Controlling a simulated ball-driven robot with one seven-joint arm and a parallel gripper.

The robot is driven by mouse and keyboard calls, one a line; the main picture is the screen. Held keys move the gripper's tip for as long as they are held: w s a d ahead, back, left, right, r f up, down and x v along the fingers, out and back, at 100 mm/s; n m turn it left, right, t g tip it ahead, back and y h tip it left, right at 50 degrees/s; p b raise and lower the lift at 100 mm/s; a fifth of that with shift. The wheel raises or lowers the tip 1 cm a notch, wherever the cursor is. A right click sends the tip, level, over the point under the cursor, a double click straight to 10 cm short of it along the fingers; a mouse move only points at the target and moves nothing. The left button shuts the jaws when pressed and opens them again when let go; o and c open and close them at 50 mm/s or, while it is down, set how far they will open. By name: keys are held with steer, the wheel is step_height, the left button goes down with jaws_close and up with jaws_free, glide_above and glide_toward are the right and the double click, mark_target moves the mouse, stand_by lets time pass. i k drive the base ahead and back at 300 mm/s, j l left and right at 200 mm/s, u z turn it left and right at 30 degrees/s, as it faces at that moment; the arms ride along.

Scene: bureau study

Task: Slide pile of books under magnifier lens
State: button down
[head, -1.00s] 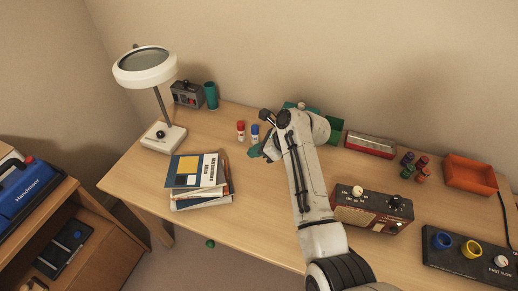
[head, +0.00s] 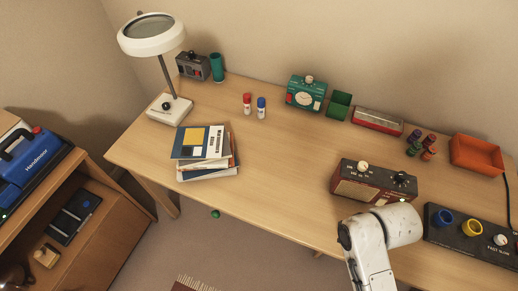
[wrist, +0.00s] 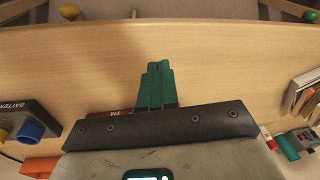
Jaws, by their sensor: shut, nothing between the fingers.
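The pile of books (head: 202,143) lies near the desk's front left edge, with a blue, yellow and white cover on top. The magnifier's round white lens head (head: 152,34) stands on a grey stem above a white base (head: 169,110). The pile is in front and to the right of that base, apart from it. In the wrist view, part of the books (wrist: 306,92) shows at the right edge. My gripper (wrist: 157,66) has teal fingers pressed together, empty, above the bare desk. In the head view only my arm shows, at lower right; the gripper is out of sight.
A dark red radio-like box (head: 374,182) and a knob panel (head: 470,236) are at right. The middle of the desk (head: 285,160) is clear. A green ball (head: 215,214) lies on the floor.

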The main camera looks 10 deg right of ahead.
mark_target(200, 152)
steer(key=j, duration=2.6)
steer(key=i+z, duration=0.05)
